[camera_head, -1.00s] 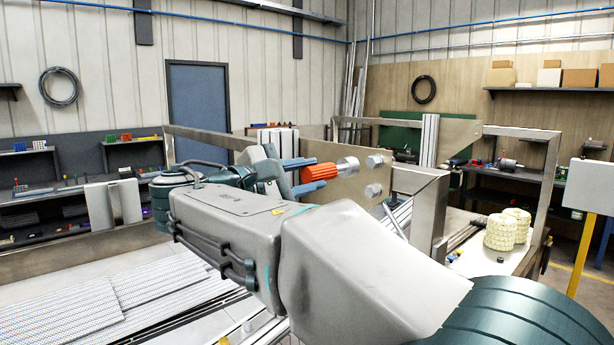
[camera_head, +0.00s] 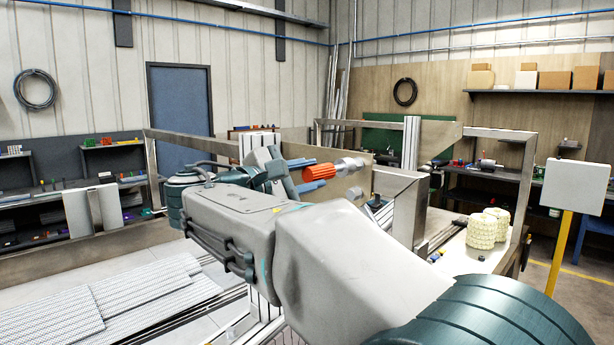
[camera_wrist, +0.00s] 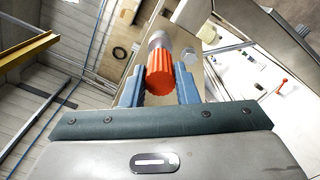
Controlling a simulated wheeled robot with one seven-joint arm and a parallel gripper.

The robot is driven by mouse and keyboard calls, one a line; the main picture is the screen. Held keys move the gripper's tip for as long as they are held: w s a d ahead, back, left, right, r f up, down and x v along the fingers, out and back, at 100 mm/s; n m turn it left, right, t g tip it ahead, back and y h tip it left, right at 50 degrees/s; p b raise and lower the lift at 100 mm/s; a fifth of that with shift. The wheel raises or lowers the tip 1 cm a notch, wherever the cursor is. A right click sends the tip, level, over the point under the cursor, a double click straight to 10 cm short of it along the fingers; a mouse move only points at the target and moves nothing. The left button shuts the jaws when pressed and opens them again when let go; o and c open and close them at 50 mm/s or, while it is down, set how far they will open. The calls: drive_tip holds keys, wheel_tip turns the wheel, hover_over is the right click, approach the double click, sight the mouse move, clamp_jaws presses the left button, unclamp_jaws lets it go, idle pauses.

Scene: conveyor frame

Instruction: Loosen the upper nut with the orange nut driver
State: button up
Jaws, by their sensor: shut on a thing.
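The orange nut driver (camera_head: 320,172) has a ribbed orange handle and a silver socket end pointing right. My gripper (camera_head: 311,175) is shut on the handle, with one blue finger above it and one below. The upper nut (camera_head: 361,162) is silver and sits on the tan plate (camera_head: 342,188). The socket end is at this nut; I cannot tell whether it is seated around it. The lower nut (camera_head: 354,194) shows below. In the wrist view, the driver (camera_wrist: 160,74) sits between the blue fingers, its socket hiding what lies ahead; a silver nut (camera_wrist: 190,57) shows to its right.
Metal frame posts (camera_head: 408,205) and rails stand right of the plate. A bench with cream rolls (camera_head: 488,229) is farther right. A grey box on a yellow post (camera_head: 574,187) stands at far right. Perforated panels (camera_head: 140,305) lie at lower left.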

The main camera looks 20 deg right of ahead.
drive_tip(key=shift+d, duration=0.2)
idle(0.3)
drive_tip(key=shift+x, duration=1)
drive_tip(key=shift+w, duration=0.1)
drive_tip(key=n, duration=1)
drive_tip(key=shift+p+v, duration=0.35)
drive_tip(key=shift+v, duration=2.2)
